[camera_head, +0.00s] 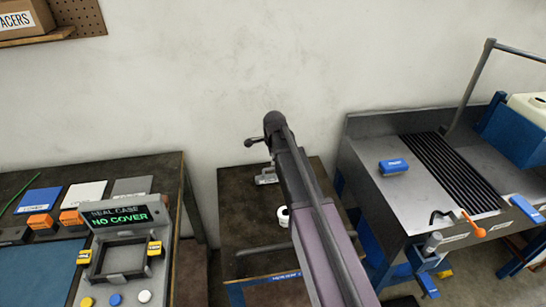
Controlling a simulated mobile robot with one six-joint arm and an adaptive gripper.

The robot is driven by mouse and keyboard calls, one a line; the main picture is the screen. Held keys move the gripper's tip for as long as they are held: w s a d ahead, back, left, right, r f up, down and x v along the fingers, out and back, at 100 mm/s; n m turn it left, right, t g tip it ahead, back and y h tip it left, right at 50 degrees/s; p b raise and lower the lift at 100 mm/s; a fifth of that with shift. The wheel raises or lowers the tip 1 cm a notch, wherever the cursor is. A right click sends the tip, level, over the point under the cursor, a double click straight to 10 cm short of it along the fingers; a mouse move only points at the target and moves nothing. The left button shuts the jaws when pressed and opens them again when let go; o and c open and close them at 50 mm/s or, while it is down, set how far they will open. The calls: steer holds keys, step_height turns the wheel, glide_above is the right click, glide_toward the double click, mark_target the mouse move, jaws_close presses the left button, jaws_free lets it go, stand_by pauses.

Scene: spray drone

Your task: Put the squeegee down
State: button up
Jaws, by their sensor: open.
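My arm reaches up from the bottom across the middle of the head view. A small dark part at its far end, which looks like my gripper (254,142), sticks out to the left, mostly hidden behind the arm. It is open and I see nothing held in it. It appears above the back of the small dark table (235,205). A small grey metal piece (267,177) shows at the back of that table, close beside my arm. I cannot tell whether it is the squeegee. No other clear squeegee shows; my arm hides part of the table.
A white roll (283,216) stands on the small table beside my arm. The left bench (150,178) holds a "NO COVER" device (128,216) and colored blocks. The right metal bench (365,165) holds a blue block (393,167), black ribs and an orange-handled tool (470,223).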

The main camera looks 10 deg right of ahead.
steer(key=shift+s+r+p, duration=0.25)
steer(key=shift+r+p, duration=0.75)
steer(key=shift+r, duration=0.15)
steer(key=shift+s+r+p, duration=0.2)
steer(key=shift+r+p, duration=0.75)
steer(key=shift+r, duration=0.15)
steer(key=s+d+n+g, duration=0.1)
steer(key=s+n+g, duration=0.1)
steer(key=s+n, duration=1.6)
steer(key=s, duration=0.8)
steer(key=shift+f, duration=0.15)
